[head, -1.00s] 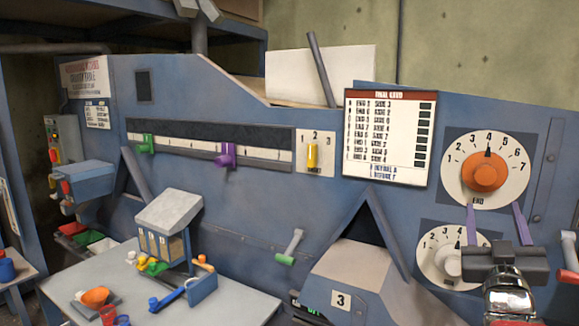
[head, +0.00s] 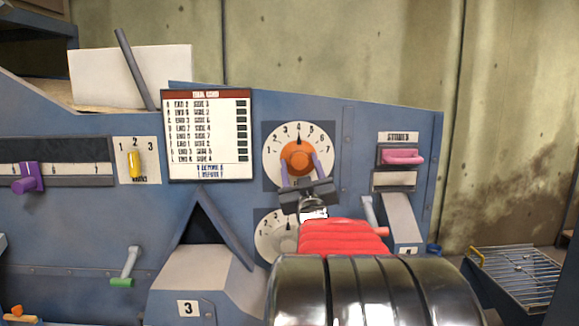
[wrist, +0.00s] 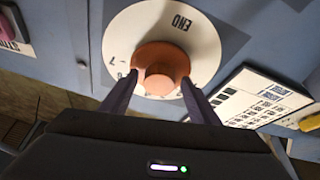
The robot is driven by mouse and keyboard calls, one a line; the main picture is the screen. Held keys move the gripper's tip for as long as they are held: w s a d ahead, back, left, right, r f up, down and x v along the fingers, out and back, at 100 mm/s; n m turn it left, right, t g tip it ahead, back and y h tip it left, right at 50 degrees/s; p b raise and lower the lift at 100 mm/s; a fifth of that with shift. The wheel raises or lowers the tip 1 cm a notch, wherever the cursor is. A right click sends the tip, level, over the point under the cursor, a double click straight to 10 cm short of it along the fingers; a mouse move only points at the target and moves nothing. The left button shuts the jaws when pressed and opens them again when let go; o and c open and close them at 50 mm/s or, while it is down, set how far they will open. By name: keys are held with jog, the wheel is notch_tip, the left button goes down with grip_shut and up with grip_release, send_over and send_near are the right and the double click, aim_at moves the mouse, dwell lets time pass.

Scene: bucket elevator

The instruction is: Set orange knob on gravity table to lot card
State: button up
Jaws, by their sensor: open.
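The orange knob (head: 297,156) sits on a white dial (head: 322,139) numbered up to 7 and labelled END. Its pointer stands at about 4. My gripper (head: 301,166) is open in front of the knob, with a purple finger towards each side. In the wrist view the fingers (wrist: 159,79) flank the knob (wrist: 160,69); I cannot tell whether they touch it. The dial (wrist: 125,35) appears upside down there. The lot card (head: 209,133) has a red header and rows of END and SIDE values, too small to read surely.
A second white dial (head: 268,235) below is partly hidden by my arm. A yellow slider (head: 135,164) and a purple slider (head: 27,180) are at left, a pink handle (head: 402,156) at right. A green-tipped lever (head: 124,270) juts out below. A wire rack (head: 515,275) stands far right.

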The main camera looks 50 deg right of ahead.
jog(key=shift+c, duration=0.2)
jog(key=c, duration=0.9)
jog(key=shift+d, duration=0.15)
jog(key=shift+c, duration=0.5)
jog(key=shift+a+m+g+h, duration=0.2)
jog(key=shift+m+g+h, duration=0.1)
jog(key=shift+m, duration=0.2)
jog(key=m, duration=0.2)
jog(key=m+g+h, duration=0.1)
jog(key=shift+w+a+f+m, duration=0.1)
jog(key=shift+w+m, duration=0.05)
jog(key=shift+m, duration=0.25)
jog(key=m+g+h, duration=0.1)
jog(key=m+g, duration=0.1)
jog(key=m, duration=0.2)
jog(key=m+g+h, duration=0.1)
jog(key=m+g, duration=0.1)
jog(key=m, duration=0.3)
jog(key=shift+w+g, duration=0.1)
jog(key=shift+g, duration=0.2)
jog(key=shift+m, duration=0.3)
